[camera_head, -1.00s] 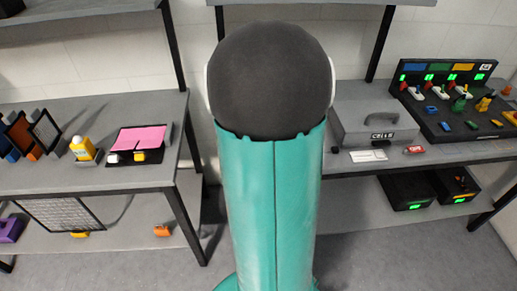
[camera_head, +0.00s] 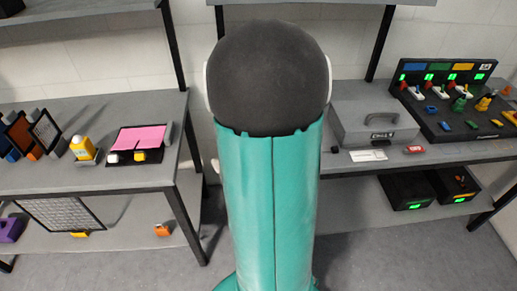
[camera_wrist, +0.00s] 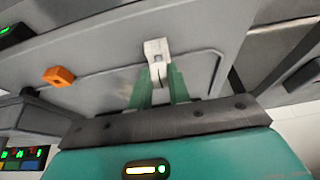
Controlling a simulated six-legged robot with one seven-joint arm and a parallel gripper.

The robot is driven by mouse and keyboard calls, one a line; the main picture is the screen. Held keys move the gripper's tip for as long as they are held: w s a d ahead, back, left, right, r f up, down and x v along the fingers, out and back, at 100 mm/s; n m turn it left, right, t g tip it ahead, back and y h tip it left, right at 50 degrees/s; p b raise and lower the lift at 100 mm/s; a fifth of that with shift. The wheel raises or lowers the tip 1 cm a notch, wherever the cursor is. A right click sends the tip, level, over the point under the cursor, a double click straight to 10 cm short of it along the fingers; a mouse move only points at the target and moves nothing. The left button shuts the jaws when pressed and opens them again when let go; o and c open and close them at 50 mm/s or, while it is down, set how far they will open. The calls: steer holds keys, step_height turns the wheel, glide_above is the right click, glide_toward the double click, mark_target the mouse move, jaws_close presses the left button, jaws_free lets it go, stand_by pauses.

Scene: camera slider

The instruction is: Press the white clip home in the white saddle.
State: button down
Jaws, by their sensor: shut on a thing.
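I cannot tell the white saddle for sure in either view. My gripper is not visible in the head view, where my own teal arm link fills the middle.
The wrist view shows an orange block (camera_wrist: 58,76) to the left. In the head view, a black board (camera_head: 455,105) with coloured parts and a grey case (camera_head: 360,120) stand on the right bench.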

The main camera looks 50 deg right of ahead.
steer(key=shift+f, duration=0.5)
steer(key=c, duration=1.2)
jaws_free()
steer(key=shift+c, duration=0.2)
steer(key=v, duration=1.3)
steer(key=shift+a+r, duration=0.25)
steer(key=shift+r, duration=0.05)
steer(key=shift+s, duration=0.1)
